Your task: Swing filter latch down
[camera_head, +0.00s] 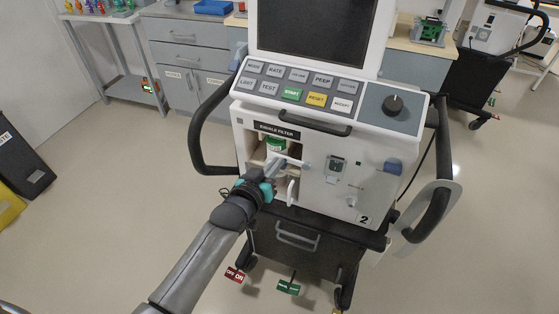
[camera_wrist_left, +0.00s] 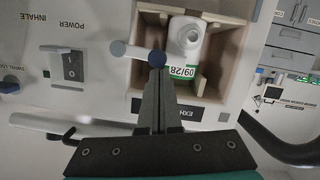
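The ventilator (camera_head: 365,178) stands in the middle of the head view. Its open exhale filter bay (camera_wrist_left: 206,80) holds a white filter (camera_wrist_left: 186,38) with a green 09/28 label; the filter also shows in the head view (camera_head: 276,144). The filter latch (camera_wrist_left: 137,52) is a pale bar with blue-grey ends, lying roughly level across one edge of the bay opening. My left gripper (camera_wrist_left: 158,72) has its fingers together, with the tips at the latch's darker blue knob. Whether they touch it is unclear. The left gripper (camera_head: 274,168) hides part of the bay in the head view. My right gripper is not in view.
A power switch (camera_wrist_left: 72,63) and a blue knob (camera_head: 392,168) sit on the same panel. A black side handle (camera_head: 196,135) curves out left of the bay. Open floor (camera_head: 120,210) lies to the left.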

